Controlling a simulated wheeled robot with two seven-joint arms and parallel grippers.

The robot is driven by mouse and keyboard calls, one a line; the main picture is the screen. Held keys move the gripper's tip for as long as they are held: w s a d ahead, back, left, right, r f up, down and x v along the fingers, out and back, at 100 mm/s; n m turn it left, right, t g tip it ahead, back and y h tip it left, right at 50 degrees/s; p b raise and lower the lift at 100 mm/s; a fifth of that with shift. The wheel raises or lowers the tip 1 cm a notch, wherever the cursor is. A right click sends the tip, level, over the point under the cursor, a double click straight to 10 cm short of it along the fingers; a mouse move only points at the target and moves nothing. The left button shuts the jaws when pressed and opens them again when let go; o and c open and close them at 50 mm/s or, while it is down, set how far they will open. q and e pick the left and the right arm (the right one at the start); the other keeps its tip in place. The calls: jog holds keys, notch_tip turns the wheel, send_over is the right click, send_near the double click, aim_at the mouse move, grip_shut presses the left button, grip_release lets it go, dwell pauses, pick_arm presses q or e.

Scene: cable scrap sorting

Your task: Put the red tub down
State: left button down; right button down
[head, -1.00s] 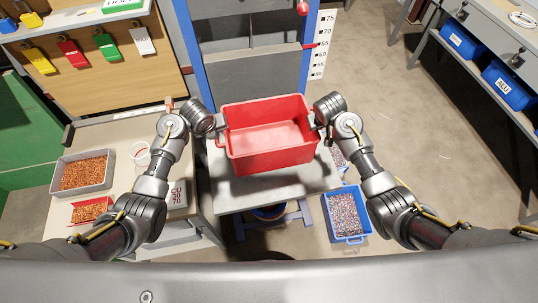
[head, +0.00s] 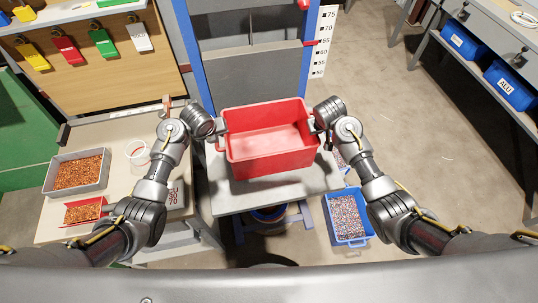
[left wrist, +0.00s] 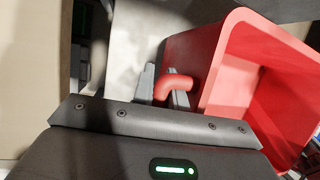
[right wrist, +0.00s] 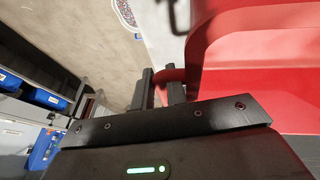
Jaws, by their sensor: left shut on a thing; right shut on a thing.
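The empty red tub (head: 268,160) is held between my two grippers over the grey platform (head: 230,204) in the middle of the head view. My left gripper (head: 222,134) is shut on the tub's left handle; the left wrist view shows the red handle (left wrist: 176,86) between the fingers (left wrist: 165,88). My right gripper (head: 318,128) is shut on the right handle, seen as a red bar (right wrist: 170,75) between the fingers (right wrist: 162,90) in the right wrist view. The tub looks about level. Its underside is hidden, so I cannot tell whether it touches the platform.
A blue-posted frame (head: 310,60) with a height scale (head: 324,40) stands behind the platform. A blue crate of scrap (head: 346,218) is on the floor at right. The left bench (head: 120,135) holds a grey tray (head: 104,182) and a small red tray (head: 103,204) of copper bits.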

pick_arm(q)
jog(key=shift+f+b, duration=0.55)
jog(key=shift+f, duration=0.1)
pick_arm(e)
jog(key=shift+f, duration=0.7)
pick_arm(q)
jog(key=c, duration=1.8)
grip_release()
jog(key=shift+f, duration=0.15)
pick_arm(e)
jog(key=c, duration=1.8)
grip_release()
jog(key=shift+f, duration=0.1)
pick_arm(q)
jog(key=o, duration=0.4)
pick_arm(e)
jog(key=o, duration=0.4)
pick_arm(q)
jog(key=shift+c, duration=0.5)
pick_arm(e)
jog(key=shift+a, duration=0.1)
